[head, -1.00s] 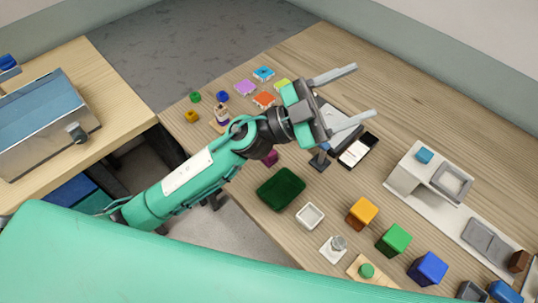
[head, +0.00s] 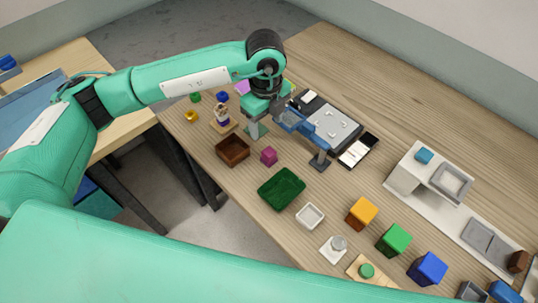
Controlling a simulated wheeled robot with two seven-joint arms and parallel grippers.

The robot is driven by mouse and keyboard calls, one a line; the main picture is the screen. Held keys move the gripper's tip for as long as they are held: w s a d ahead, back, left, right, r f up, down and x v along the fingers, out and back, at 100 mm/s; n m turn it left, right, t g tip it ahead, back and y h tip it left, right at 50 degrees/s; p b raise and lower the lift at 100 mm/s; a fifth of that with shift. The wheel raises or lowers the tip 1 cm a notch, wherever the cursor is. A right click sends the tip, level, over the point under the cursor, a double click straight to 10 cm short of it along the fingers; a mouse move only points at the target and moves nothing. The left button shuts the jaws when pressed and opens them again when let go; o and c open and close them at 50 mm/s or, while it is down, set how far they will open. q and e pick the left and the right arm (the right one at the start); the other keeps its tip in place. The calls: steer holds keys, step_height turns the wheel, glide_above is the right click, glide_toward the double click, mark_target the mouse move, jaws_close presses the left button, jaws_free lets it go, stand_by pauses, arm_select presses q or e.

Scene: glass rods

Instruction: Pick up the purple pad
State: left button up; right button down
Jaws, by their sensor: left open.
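The purple pad (head: 242,87) lies toward the far left of the wooden table in the head view. My left arm passes in front of it, so only a small purple piece shows beside the wrist. My left gripper (head: 268,121) points down over the table, nearer to me and to the right of the pad. It is open, with its fingers partly hidden by the wrist and mixed with the grey-blue device behind. I see nothing held in it. My right gripper is out of view.
A grey device (head: 333,124) stands right of my gripper. A small figure (head: 222,113) stands left. The far right tabletop is clear.

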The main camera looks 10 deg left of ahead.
mark_target(269, 151)
arm_select(q)
step_height(269, 151, down, 8)
steer(key=shift+p, duration=0.9)
steer(key=shift+d+f+p, duration=0.1)
steer(key=shift+f+p, duration=0.25)
steer(key=shift+f, duration=0.1)
steer(key=f, duration=0.1)
steer(key=f+p, duration=0.1)
steer(key=f, duration=0.1)
steer(key=shift+d+f+p, duration=0.25)
steer(key=shift+f+p, duration=0.05)
steer(key=shift+f, duration=0.5)
steer(key=c, duration=1.1)
